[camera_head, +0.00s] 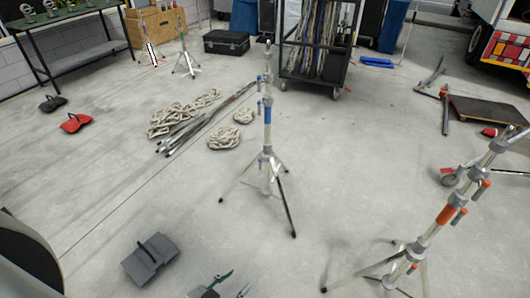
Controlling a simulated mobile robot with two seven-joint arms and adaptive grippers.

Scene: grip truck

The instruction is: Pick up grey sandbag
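The grey sandbag (150,259) lies on the concrete floor at the lower left, its two halves folded flat with a raised handle between them. My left gripper (240,279) shows at the bottom edge, to the right of the sandbag and apart from it. Its fingers are spread and nothing is between them. The rest of this gripper is cut off by the picture's edge. My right gripper is not in view.
A light stand (268,165) stands mid-floor, and another stand (440,220) is at the right. Coiled ropes (222,136) and poles lie behind. A red sandbag (75,122) and a black sandbag (52,103) lie farther left. Floor around the grey sandbag is clear.

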